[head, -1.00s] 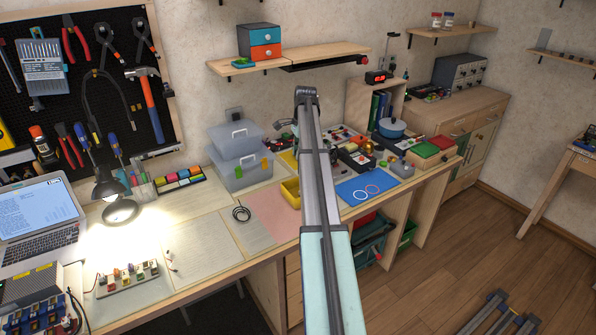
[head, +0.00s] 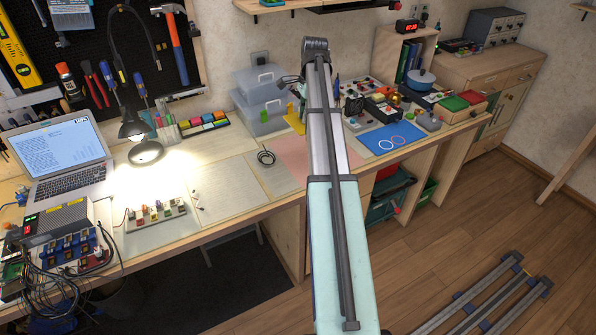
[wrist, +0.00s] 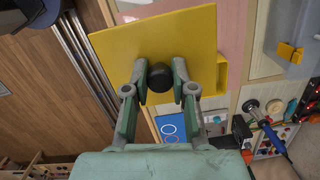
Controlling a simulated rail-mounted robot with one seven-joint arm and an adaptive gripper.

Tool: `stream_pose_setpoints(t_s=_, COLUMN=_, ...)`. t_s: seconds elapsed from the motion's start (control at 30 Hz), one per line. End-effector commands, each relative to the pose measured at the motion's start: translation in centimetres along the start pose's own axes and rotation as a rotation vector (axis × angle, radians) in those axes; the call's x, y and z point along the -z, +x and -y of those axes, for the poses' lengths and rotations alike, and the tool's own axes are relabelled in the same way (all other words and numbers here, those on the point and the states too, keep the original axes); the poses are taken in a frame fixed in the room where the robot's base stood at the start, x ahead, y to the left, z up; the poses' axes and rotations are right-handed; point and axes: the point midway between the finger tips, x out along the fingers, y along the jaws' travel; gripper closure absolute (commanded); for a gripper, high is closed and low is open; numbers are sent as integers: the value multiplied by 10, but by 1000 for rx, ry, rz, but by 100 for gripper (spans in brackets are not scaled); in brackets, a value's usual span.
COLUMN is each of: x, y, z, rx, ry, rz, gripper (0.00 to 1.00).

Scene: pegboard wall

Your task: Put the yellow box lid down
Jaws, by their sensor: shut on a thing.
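The yellow box lid (wrist: 120,45) is a flat square plate with a black round knob (wrist: 160,78). In the wrist view my gripper (wrist: 160,70) has its two fingers on either side of the knob, and holds the lid by it. A yellow edge, seemingly the yellow box (wrist: 222,75), shows beyond the lid's right side. I cannot tell whether lid and box touch. In the head view my arm hides the gripper, and only a small yellow piece (head: 296,122) shows left of the arm; I cannot tell whether it is lid or box.
Clear storage boxes (head: 262,112) stand behind. A blue mat with rings (head: 390,140) and several electronic parts lie to the right. A beige mat (head: 228,180) on the left is bare.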

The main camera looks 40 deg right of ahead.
Motion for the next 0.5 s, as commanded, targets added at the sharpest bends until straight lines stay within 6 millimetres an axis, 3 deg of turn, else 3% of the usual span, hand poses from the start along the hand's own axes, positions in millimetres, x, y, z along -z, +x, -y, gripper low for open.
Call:
stream_pose_setpoints(t_s=0.17, x=-2, y=26, z=-9, rx=-3, ry=0, rz=1, gripper=100)
stream_pose_setpoints(t_s=0.5, x=8, y=105, z=-8, rx=-4, ry=-1, rz=1, gripper=100)
